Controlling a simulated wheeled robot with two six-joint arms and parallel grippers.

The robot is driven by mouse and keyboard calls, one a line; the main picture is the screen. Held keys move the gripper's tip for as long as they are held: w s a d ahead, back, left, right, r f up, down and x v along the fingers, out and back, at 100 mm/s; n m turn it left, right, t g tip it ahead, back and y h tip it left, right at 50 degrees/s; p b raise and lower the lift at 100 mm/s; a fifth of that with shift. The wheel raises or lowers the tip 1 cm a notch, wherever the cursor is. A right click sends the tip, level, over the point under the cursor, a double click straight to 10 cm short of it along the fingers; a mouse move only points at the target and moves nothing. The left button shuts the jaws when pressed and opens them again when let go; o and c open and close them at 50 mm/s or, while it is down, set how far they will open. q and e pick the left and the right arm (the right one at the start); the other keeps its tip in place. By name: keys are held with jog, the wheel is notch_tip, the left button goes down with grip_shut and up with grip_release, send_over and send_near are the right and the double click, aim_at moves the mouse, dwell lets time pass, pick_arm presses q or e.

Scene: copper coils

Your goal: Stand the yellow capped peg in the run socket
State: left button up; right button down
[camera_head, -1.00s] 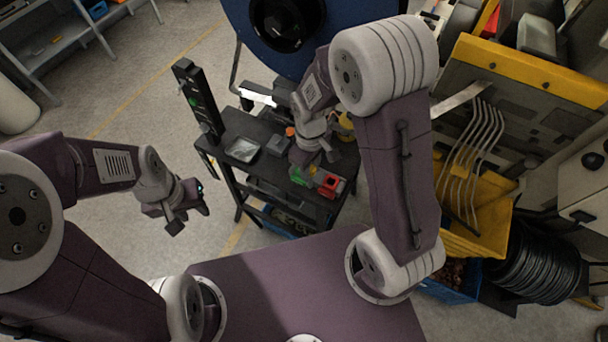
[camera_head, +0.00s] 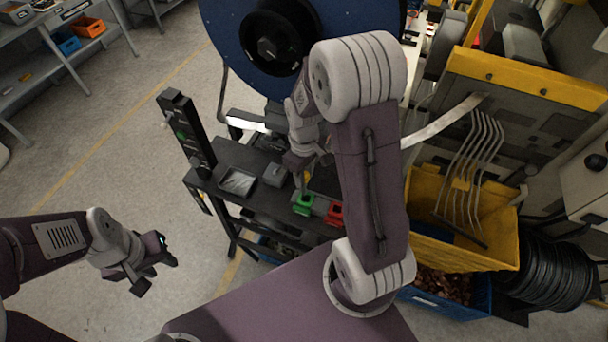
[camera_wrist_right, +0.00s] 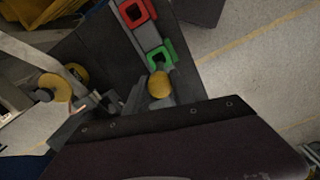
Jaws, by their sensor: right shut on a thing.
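The yellow capped peg shows as a round yellow cap (camera_wrist_right: 159,84) in the right wrist view, at the jaws of my right gripper (camera_wrist_right: 148,98). Its shaft is hidden. In the head view my right gripper (camera_head: 306,168) is shut on the peg over the black table, just behind the green socket (camera_head: 303,204). The green socket (camera_wrist_right: 159,57) lies close beyond the cap in the wrist view. A red socket (camera_head: 335,214) sits to its right. No label tells which is the run socket. My left gripper (camera_head: 152,270) is open and empty, left of the table.
The black table (camera_head: 226,154) holds a metal tray (camera_head: 237,181) and a grey block (camera_head: 275,174). A black post (camera_head: 187,133) stands at its left and a large blue reel (camera_head: 228,35) behind. A yellow bin (camera_head: 460,245) stands right. Other yellow round parts (camera_wrist_right: 55,87) show in the wrist view.

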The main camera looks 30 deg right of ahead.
aim_at(305, 194)
jog(key=shift+f+b, duration=0.35)
jog(key=shift+f, duration=0.3)
jog(key=f+b, duration=0.1)
jog(key=f, duration=0.1)
jog(key=f+b, duration=0.2)
jog(key=shift+s+d, duration=0.1)
jog(key=shift+s, duration=0.1)
jog(key=shift+f, duration=0.25)
jog(key=shift+d, duration=0.1)
jog(key=shift+s, duration=0.1)
jog(key=c, duration=1)
grip_release()
